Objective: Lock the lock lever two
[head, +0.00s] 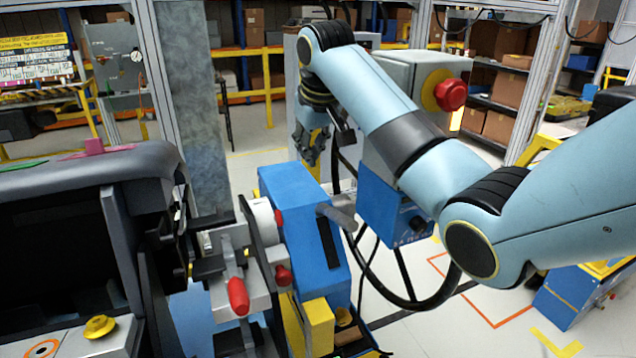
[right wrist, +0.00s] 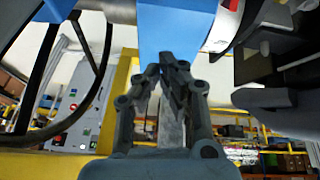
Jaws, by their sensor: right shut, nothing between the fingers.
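A lever with a red grip (head: 238,296) points down at the front of the grey clamp fixture (head: 230,255). A second red knob (head: 283,275) sits just right of it, and a small red tip shows above that. I cannot tell which is lock lever two. My right gripper (head: 311,150) hangs above and behind the blue housing (head: 300,210), apart from the levers. In the right wrist view its fingers (right wrist: 172,62) are together and empty, with a blue surface (right wrist: 172,25) beyond them. My left gripper is not in view.
The black dashboard module (head: 70,240) fills the left side. A grey control box with a red button (head: 451,95) stands behind my right arm. A black cable (head: 400,270) loops right of the blue housing. A grey post (head: 190,100) rises behind the fixture.

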